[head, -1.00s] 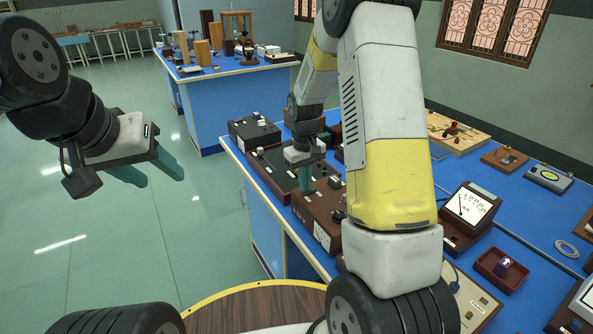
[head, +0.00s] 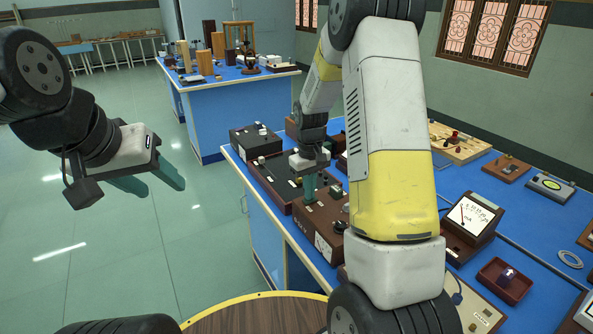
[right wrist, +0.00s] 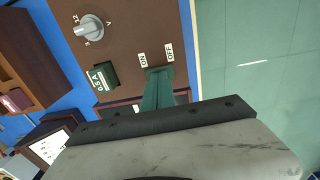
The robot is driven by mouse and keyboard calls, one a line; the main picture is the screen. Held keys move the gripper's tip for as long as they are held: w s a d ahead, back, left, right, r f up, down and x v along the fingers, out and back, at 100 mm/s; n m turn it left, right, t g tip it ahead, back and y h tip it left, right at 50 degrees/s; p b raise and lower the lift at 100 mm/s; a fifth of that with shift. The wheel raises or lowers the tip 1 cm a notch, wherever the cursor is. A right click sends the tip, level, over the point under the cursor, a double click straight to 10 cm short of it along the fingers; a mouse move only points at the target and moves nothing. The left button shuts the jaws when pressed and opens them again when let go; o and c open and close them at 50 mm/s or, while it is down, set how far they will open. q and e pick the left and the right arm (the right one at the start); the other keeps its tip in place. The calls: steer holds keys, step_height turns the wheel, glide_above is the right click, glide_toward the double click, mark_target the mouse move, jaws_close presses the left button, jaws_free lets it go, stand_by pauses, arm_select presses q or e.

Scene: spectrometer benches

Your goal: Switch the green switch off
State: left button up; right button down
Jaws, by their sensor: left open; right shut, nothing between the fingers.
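My right gripper (head: 309,198) is shut and empty, its green fingertips down at the top of a brown box (head: 322,222). My left gripper (head: 158,183) is open and empty above the floor.
A silver knob (right wrist: 90,27) sits on the same panel. A larger dark box (head: 262,176) stands behind the brown box. A meter (head: 472,218) and a small red tray (head: 505,280) are to the right. Clear floor lies left of the bench.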

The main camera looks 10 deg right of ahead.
mark_target(306, 200)
step_height(306, 200, up, 14)
steer(key=a, duration=0.1)
steer(key=shift+s, duration=0.25)
steer(key=shift+a, duration=0.1)
steer(key=s+a+r+m+t+y, duration=0.1)
steer(key=s+r+t, duration=0.2)
steer(key=s, duration=0.9)
steer(key=s+a+r+m+t+y, duration=0.1)
steer(key=s+r+m+t, duration=0.1)
steer(key=s+r, duration=0.5)
steer(key=s+t, duration=0.1)
steer(key=s, duration=0.4)
steer(key=shift+a+r, duration=0.15)
